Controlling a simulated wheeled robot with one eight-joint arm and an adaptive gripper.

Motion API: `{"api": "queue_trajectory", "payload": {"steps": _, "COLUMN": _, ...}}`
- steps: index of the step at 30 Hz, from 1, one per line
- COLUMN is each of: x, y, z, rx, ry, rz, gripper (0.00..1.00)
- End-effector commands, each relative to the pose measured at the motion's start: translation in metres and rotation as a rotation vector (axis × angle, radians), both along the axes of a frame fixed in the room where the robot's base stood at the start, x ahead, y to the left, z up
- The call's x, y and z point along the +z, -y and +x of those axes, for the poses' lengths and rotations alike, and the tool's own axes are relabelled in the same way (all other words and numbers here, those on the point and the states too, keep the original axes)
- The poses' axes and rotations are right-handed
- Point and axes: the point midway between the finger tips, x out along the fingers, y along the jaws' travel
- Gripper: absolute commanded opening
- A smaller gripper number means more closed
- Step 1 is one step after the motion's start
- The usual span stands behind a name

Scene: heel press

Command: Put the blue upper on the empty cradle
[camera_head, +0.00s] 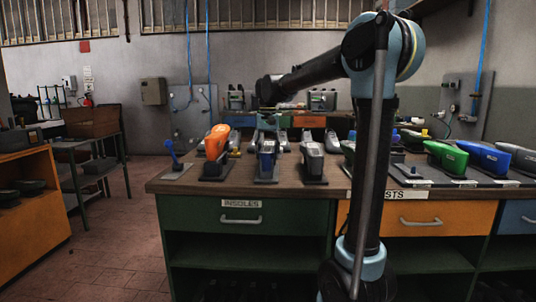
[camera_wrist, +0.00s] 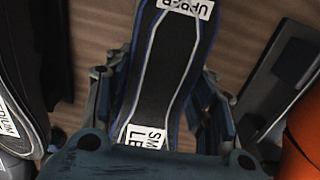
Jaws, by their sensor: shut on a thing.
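The blue upper (camera_head: 267,147) is at the middle of the left half of the bench, between an orange upper and a grey one. In the wrist view its black sole with blue edges (camera_wrist: 168,70) faces the camera, bearing white labels. My gripper (camera_head: 268,122) is shut on it, with the fingers along both sides (camera_wrist: 160,110) in the wrist view. A dark cradle base (camera_head: 266,180) shows directly under the blue upper. I cannot tell whether the upper touches this cradle or hangs just above it.
The orange upper (camera_head: 216,141) stands on a cradle close on the left, and the grey upper (camera_head: 312,158) close on the right. Green (camera_head: 446,155) and blue (camera_head: 489,158) shoe forms lie at the right.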

Motion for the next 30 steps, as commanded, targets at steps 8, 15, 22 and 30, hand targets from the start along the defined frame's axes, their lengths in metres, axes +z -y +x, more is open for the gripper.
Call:
{"api": "queue_trajectory", "payload": {"steps": 8, "x": -0.0033, "y": 0.0001, "z": 0.0002, "rx": 0.000, "ry": 0.000, "rz": 0.000, "gripper": 0.22}}
{"api": "queue_trajectory", "payload": {"steps": 15, "x": -0.0063, "y": 0.0002, "z": 0.0002, "rx": 0.000, "ry": 0.000, "rz": 0.000, "gripper": 0.22}}
{"api": "queue_trajectory", "payload": {"steps": 22, "x": -0.0069, "y": 0.0003, "z": 0.0002, "rx": 0.000, "ry": 0.000, "rz": 0.000, "gripper": 0.74}}
{"api": "queue_trajectory", "payload": {"steps": 30, "x": -0.0069, "y": 0.0003, "z": 0.0002, "rx": -0.001, "ry": 0.000, "rz": 0.000, "gripper": 0.74}}
